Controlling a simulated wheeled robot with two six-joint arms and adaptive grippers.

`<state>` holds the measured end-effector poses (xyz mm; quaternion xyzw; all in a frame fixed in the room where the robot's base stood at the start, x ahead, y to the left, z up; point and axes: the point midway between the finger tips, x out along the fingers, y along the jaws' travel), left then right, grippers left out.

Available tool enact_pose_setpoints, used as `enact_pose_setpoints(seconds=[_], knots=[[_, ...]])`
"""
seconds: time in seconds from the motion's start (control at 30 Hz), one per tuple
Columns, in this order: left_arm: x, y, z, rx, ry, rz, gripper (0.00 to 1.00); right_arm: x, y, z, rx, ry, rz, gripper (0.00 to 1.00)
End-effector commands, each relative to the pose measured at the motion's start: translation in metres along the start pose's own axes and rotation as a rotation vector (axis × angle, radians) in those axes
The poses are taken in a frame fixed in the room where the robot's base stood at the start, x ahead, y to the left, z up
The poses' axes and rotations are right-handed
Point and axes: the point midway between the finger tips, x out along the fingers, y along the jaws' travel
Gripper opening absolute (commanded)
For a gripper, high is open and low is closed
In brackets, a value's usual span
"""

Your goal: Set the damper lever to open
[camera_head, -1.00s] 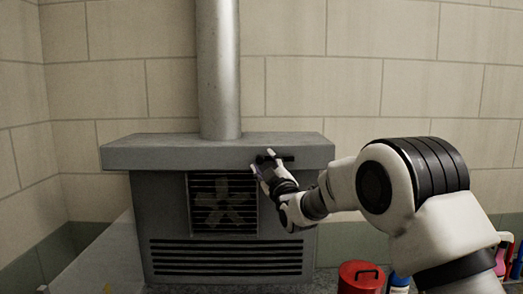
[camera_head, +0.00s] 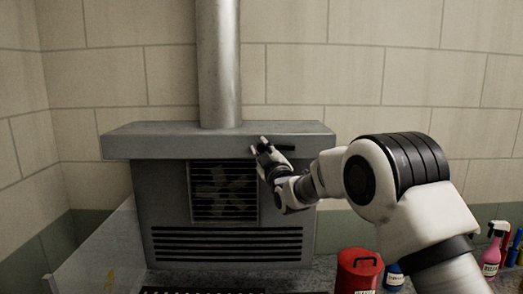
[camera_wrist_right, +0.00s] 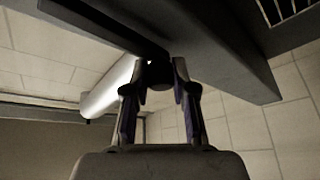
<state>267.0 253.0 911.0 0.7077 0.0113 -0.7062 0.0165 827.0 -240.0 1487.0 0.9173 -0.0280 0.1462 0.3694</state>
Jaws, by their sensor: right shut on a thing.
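The damper lever (camera_head: 284,148) is a dark bar on the front of the grey hood's upper ledge (camera_head: 180,143). It lies roughly level in the head view. My right gripper (camera_head: 259,146) is at the lever's left end. In the right wrist view the lever (camera_wrist_right: 105,27) runs from the upper left to a dark rounded end between my right gripper's fingertips (camera_wrist_right: 161,70). The fingers are closed on that end. Any open or closed markings cannot be made out. My left gripper is not in view.
Below the ledge are a fan grille (camera_head: 224,190) and slotted vents (camera_head: 228,244). A metal duct (camera_head: 219,65) rises from the top.

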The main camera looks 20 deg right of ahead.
Motion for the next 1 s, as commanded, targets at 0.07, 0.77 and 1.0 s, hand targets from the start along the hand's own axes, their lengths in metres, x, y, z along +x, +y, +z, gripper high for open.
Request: enact_pose_setpoints(seconds=[0.07,0.77,1.0], knots=[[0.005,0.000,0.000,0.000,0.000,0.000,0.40,-0.001,-0.002,0.002,0.014,-0.003,0.003,0.00],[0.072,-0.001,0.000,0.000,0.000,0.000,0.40,0.007,0.036,-0.019,0.464,0.023,0.215,0.00],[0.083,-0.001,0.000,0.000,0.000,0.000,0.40,0.008,0.059,-0.024,0.670,0.035,0.311,0.00]])
